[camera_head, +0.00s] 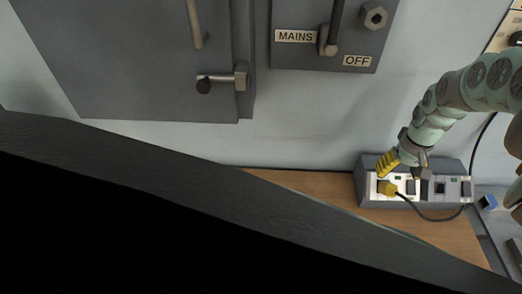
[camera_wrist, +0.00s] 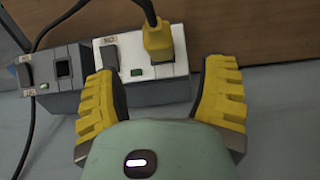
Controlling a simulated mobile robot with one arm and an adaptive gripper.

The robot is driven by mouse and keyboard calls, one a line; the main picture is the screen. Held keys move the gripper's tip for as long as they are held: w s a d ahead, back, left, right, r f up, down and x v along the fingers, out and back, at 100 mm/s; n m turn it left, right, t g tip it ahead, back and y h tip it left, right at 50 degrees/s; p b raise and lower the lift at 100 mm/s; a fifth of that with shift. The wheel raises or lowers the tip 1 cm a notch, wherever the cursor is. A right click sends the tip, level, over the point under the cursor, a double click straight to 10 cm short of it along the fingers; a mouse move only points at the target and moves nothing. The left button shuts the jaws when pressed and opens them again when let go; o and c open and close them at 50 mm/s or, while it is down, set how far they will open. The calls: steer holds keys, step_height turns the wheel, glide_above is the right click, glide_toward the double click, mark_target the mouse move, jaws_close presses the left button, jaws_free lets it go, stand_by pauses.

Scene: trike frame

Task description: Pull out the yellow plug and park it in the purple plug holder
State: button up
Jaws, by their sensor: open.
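The yellow plug (camera_head: 387,188) sits in the white front panel of a grey socket box (camera_head: 365,194), at the panel's left end in the head view. A dark cord runs from it. In the wrist view the plug (camera_wrist: 158,42) is at the top centre, upright in the white panel (camera_wrist: 181,66). My gripper (camera_head: 404,166) is at the socket box, close to the plug. In the wrist view my gripper (camera_wrist: 162,72) is open and empty, its yellow fingers spread wide, with the plug beyond the gap between them. I cannot make out a purple plug holder.
The socket box stands on a brown wooden surface (camera_head: 310,184). A small blue object (camera_head: 488,202) lies right of the box. Grey cabinets (camera_head: 150,60) hang on the wall; one is labelled MAINS (camera_head: 295,36).

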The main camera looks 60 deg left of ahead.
mark_target(396, 194)
steer(key=f, duration=0.7)
steer(key=shift+a+f, duration=0.15)
steer(key=shift+a, duration=0.1)
steer(key=shift+d+f+b, duration=0.2)
steer(key=shift+f+b, duration=0.15)
steer(key=shift+f, duration=0.1)
steer(key=shift+w, duration=0.1)
jaws_close()
steer(key=shift+d+r+p, duration=0.25)
steer(key=shift+r+p, duration=0.15)
steer(key=shift+p, duration=0.25)
steer(key=shift+s+d+r+p, duration=0.4)
steer(key=shift+s+p, duration=0.1)
steer(key=shift+p, duration=0.45)
steer(key=shift+s+d+r+p, duration=0.15)
steer(key=shift+d+r+p, duration=0.1)
steer(key=shift+p, duration=0.2)
steer(key=shift+s+d+r+p, duration=0.3)
steer(key=shift+d+r+p, duration=0.15)
steer(key=shift+p, duration=0.45)
steer(key=shift+s+d+r+p, duration=0.3)
steer(key=shift+r+p, duration=0.2)
steer(key=shift+p, duration=0.35)
